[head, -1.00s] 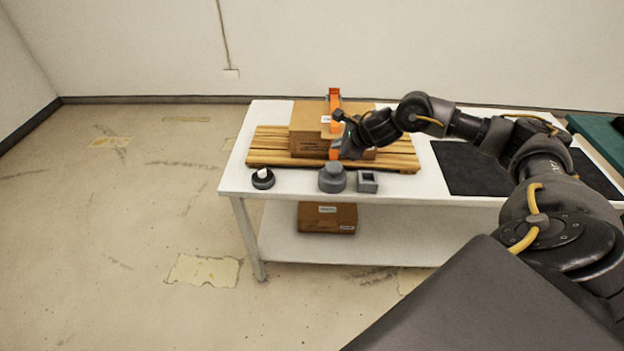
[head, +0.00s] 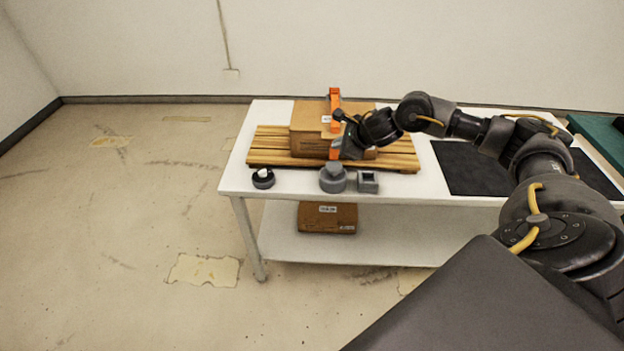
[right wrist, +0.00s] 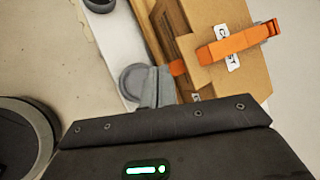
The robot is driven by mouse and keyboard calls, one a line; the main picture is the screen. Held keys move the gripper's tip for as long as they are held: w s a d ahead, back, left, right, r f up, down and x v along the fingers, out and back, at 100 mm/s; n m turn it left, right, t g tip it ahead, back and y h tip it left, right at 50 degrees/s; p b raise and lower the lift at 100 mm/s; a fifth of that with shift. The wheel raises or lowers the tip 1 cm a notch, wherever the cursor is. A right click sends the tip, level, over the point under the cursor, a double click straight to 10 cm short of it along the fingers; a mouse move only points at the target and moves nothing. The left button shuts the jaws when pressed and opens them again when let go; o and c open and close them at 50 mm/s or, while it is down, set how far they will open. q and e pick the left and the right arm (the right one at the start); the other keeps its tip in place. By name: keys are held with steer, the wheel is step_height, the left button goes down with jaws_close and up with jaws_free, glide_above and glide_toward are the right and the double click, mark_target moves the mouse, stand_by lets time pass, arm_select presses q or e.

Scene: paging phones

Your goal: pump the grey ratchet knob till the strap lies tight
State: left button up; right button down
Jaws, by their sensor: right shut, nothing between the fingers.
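An orange strap (head: 335,124) runs over a cardboard box (head: 307,116) on a wooden pallet. A piece of it stands up above the box top. The strap also shows in the right wrist view (right wrist: 238,44), its end raised clear of the box. A grey round stepped piece (head: 333,180), which looks like the ratchet knob, stands on the table in front of the pallet; it also shows in the right wrist view (right wrist: 131,80). My right gripper (head: 347,150) is shut and empty above and behind it, near the box front. Whether it touches anything is unclear. My left gripper is out of view.
The slatted pallet (head: 268,149) sits on a white table (head: 235,180). A black round piece with a white top (head: 263,178) and a grey square socket (head: 368,182) flank the knob. A dark mat (head: 465,172) lies right. Another carton (head: 327,218) is on the lower shelf.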

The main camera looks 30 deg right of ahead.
stand_by(0.3)
steer(key=shift+w+a, duration=0.1)
step_height(320, 180, up, 4)
steer(key=m+h+b, duration=0.1)
steer(key=m, duration=1.8)
steer(key=shift+a+f, duration=0.1)
steer(key=shift+f, duration=0.1)
steer(key=b, duration=0.7)
glide_above(336, 167)
step_height(336, 167, down, 7)
steer(key=shift+f, duration=0.2)
steer(key=shift+f+b, duration=0.6)
stand_by(0.3)
